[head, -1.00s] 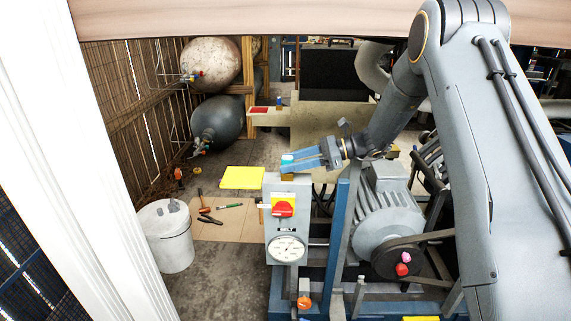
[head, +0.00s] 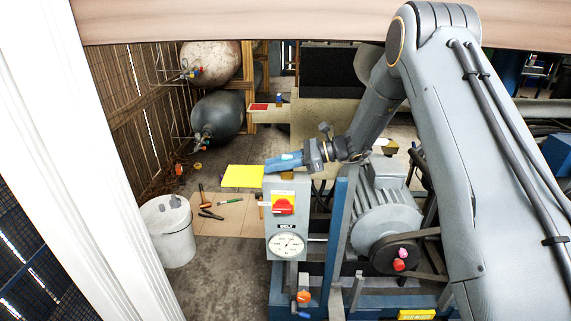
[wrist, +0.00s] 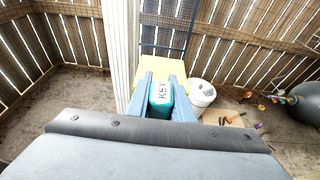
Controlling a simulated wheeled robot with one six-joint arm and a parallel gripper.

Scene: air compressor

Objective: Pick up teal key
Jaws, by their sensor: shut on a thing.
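The teal key (wrist: 161,97) sits between my blue fingers in the wrist view, its white face lettered KEY. A bit of its teal (head: 289,157) also shows between the fingers in the head view. My gripper (head: 271,164) is shut on it, just above the top of the grey control box (head: 279,248). The fingers point left and slightly down. They hide much of the key, and I cannot tell whether it still touches the box.
A yellow panel (head: 242,176), loose tools and a white bucket (head: 168,235) are to the left. A white post (head: 100,180) rises at far left.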

